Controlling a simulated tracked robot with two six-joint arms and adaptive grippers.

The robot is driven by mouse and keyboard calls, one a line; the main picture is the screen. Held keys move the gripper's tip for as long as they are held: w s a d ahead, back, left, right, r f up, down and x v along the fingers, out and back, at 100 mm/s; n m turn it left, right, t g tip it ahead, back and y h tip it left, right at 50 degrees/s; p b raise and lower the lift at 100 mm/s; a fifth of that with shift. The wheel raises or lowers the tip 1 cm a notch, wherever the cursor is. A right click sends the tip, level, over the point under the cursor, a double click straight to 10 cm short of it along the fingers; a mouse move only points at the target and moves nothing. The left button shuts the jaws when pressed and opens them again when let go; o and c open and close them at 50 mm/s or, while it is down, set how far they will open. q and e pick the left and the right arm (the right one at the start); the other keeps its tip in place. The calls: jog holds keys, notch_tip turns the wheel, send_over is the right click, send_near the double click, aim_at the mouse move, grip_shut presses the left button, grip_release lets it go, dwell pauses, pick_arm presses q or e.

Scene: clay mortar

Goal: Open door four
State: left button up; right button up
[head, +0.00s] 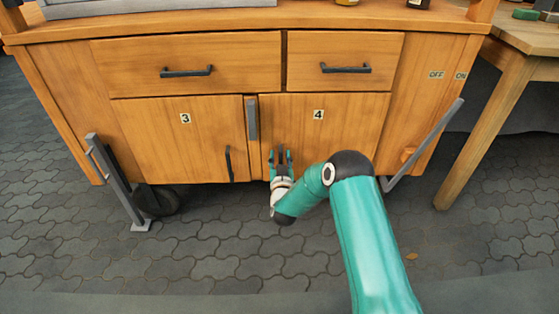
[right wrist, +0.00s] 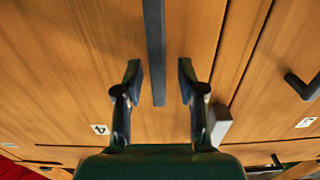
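Door four (head: 345,130) is a wooden cabinet door marked "4" and looks shut in the head view. My right gripper (head: 280,158) is in front of its left part and hides its handle there. In the right wrist view, the dark bar handle (right wrist: 154,50) of door four runs down between the two fingertips of my right gripper (right wrist: 160,78). The fingers are open, one on each side of the bar, with gaps to both. The "4" label (right wrist: 98,129) shows beside them. My left gripper is not in view.
Door three (head: 205,145) with its dark handle (head: 229,164) is to the left. A grey vertical piece (head: 251,118) sits between the doors at the top. Two drawers with handles (head: 345,68) are above. A grey slanted bar (head: 425,145) is to the right. Paved floor (head: 230,255) lies in front.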

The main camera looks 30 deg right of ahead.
jog(key=c, duration=0.7)
grip_shut()
